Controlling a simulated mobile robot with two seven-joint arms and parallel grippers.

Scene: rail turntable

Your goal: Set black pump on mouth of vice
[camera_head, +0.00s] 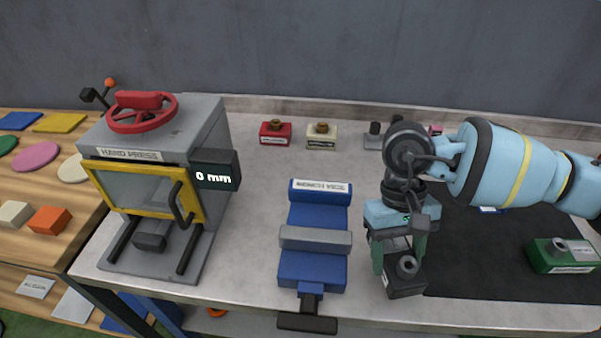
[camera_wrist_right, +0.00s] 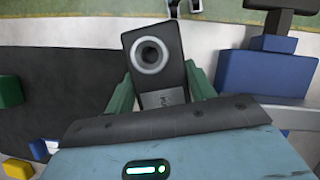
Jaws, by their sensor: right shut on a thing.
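The black pump (camera_head: 405,284) is a dark block with a round grey port on top. My right gripper (camera_head: 400,262) is shut on it, with teal fingers at its sides, near the bench's front edge. In the right wrist view the pump (camera_wrist_right: 152,58) sits between the fingertips (camera_wrist_right: 160,90). I cannot tell whether its underside touches the bench. The blue vice (camera_head: 312,268), with a grey jaw bar and a labelled back, stands left of the gripper. It also shows at the right of the wrist view (camera_wrist_right: 262,85). My left gripper is not in view.
A hand press (camera_head: 155,185) reading 0 mm stands left of the vice. Red (camera_head: 275,133) and cream (camera_head: 321,135) blocks sit at the back. A black mat (camera_head: 480,260) with a green pump (camera_head: 563,256) lies at right. Bare bench separates vice and press.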

